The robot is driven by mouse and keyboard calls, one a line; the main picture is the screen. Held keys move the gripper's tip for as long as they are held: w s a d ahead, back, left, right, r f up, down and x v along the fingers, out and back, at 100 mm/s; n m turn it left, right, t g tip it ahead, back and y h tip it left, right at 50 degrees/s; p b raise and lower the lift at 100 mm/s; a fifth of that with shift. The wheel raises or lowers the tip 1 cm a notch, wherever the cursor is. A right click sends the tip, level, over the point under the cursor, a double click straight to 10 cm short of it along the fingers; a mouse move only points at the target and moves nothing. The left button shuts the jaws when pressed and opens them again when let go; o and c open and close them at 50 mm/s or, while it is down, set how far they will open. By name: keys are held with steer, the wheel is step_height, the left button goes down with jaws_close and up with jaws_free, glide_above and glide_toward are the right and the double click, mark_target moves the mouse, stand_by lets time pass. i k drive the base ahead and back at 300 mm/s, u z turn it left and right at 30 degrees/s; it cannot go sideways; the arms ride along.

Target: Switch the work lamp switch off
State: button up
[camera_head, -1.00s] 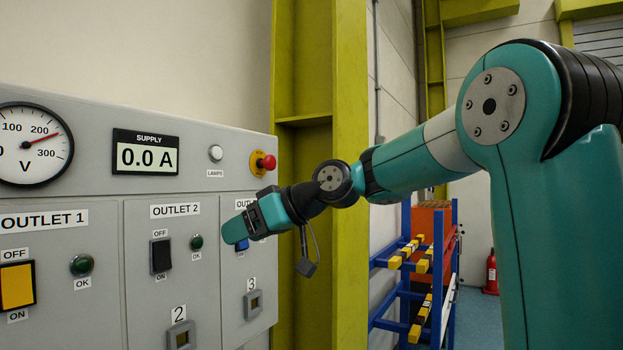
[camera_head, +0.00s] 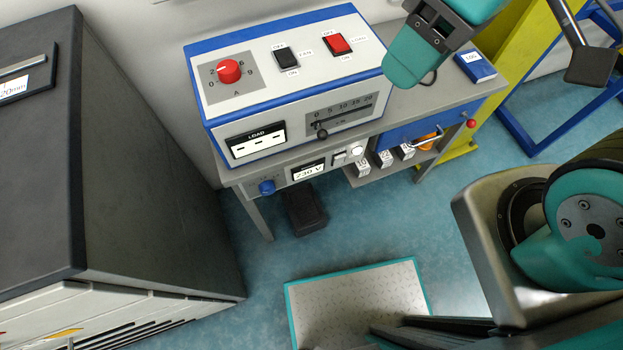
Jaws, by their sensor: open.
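A white and blue instrument box (camera_head: 225,115) stands on a grey bench. Its sloped top has a black rocker switch (camera_head: 287,58) and a red rocker switch (camera_head: 337,43), each marked OFF at the far end and ON at the near end. The small side labels are too small to read, so I cannot tell which is the work lamp switch, nor the rockers' tilt. My gripper (camera_head: 405,65) is open and empty, partly cut off at the top edge. In the picture it is right of the red switch, apart from it and over the box's right end.
The box also has a red knob (camera_head: 229,71), a LOAD display (camera_head: 257,142) and a slider scale (camera_head: 340,112). A dark cabinet (camera_head: 130,130) stands at left. A blue drawer (camera_head: 400,132) and white blocks (camera_head: 383,159) sit below the benchtop. A pale mat (camera_head: 355,295) lies on open floor.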

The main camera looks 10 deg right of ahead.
mark_target(339, 158)
steer(key=u, duration=0.7)
steer(key=i, duration=0.25)
steer(key=z, duration=1.4)
steer(key=k, duration=0.85)
steer(key=u, duration=1.5)
